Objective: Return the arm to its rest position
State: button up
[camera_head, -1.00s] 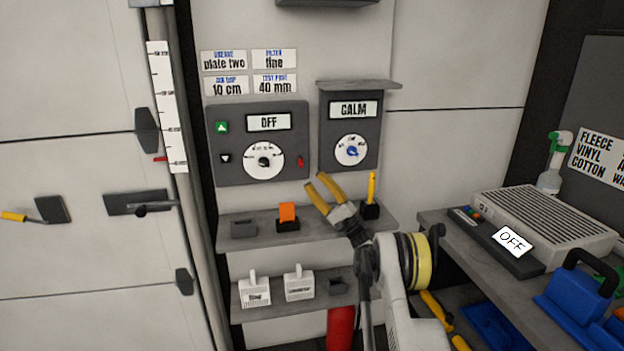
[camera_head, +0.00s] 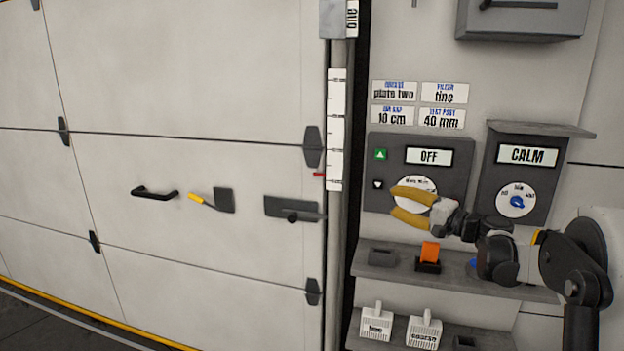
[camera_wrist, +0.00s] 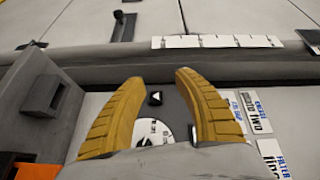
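My gripper (camera_head: 406,207) has two yellow fingers and is held in front of the lower part of the dark control panel (camera_head: 455,150) that reads OFF. In the head view its fingers cover part of the panel's white dial (camera_head: 414,186). In the wrist view the fingers (camera_wrist: 160,85) stand wide apart with nothing between them but the panel behind. The dial (camera_wrist: 152,132) shows partly below the fingertips there. My arm reaches in from the lower right.
A grey shelf (camera_head: 480,274) with an orange block (camera_head: 430,252) lies below my gripper. A CALM panel (camera_head: 516,180) is to the right. White labelled boxes (camera_head: 425,333) stand on a lower shelf. A large paneled door (camera_head: 200,90) with handles fills the left.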

jog(key=s+a+f+n+g+h, duration=0.1)
jog(key=s+a+g+h, duration=0.15)
jog(key=s, duration=0.45)
jog(key=s+a+n+g+h, duration=0.1)
jog(key=s+a, duration=0.3)
jog(key=s, duration=0.3)
jog(key=s+a+f+n+g+h, duration=0.1)
jog(key=s+a+n+h, duration=0.1)
jog(key=s+a, duration=0.3)
jog(key=s+d+f+n+h, duration=0.1)
jog(key=s+d+f+h, duration=0.1)
jog(key=s, duration=0.6)
jog(key=s+d+f+n+g+h, duration=0.1)
jog(key=s+f, duration=0.3)
jog(key=s, duration=0.4)
jog(key=s+d+f+n+h, duration=0.1)
jog(key=s+d+f+h, duration=0.2)
jog(key=s, duration=0.5)
jog(key=shift+s+d+f+n+h, duration=0.3)
jog(key=shift+d+f+h, duration=0.05)
jog(key=shift+d+f, duration=0.2)
